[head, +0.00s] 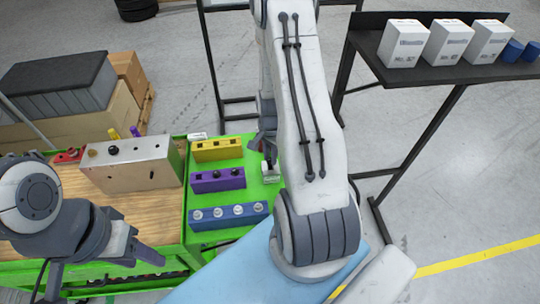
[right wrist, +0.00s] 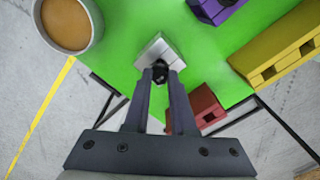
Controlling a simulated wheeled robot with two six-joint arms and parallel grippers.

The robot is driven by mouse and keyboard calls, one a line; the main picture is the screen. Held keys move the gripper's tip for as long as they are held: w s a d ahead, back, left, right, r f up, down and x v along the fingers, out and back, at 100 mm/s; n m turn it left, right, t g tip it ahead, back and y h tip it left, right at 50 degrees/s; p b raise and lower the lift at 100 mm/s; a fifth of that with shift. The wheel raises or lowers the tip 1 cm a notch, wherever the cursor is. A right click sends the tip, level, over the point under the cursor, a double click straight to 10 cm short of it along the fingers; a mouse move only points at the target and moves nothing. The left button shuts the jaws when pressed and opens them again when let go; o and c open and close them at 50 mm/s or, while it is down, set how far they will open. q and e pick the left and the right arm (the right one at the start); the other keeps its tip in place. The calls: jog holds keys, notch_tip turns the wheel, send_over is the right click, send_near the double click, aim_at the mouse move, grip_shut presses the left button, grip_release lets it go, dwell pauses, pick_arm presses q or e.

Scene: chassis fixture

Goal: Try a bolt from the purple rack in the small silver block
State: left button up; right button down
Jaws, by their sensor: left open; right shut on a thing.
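The purple rack (head: 217,184) lies on the green mat, with dark bolt heads in it; it also shows at the top of the right wrist view (right wrist: 222,14). The small silver block (head: 271,174) is on the mat right of the rack, partly hidden by my right arm. My right gripper (right wrist: 161,76) is shut on a black bolt (right wrist: 160,70) at the silver block (right wrist: 156,47). I cannot tell whether the bolt is in the block's hole. In the head view, the right gripper (head: 264,148) is partly hidden. My left gripper (head: 108,277) is open and empty at lower left.
A yellow rack (head: 217,151) and a blue rack (head: 229,217) flank the purple one. A large silver block (head: 130,168) stands on the wooden top. In the right wrist view, a red block (right wrist: 206,106) is near the right finger and a brown-filled cup (right wrist: 98,27) is at upper left.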

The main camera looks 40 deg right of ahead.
jog(key=shift+f+b, duration=0.95)
jog(key=shift+f, duration=0.4)
jog(key=c, duration=0.7)
grip_release()
notch_tip(320, 180, up, 6)
jog(key=p, duration=0.5)
jog(key=shift+r, duration=0.1)
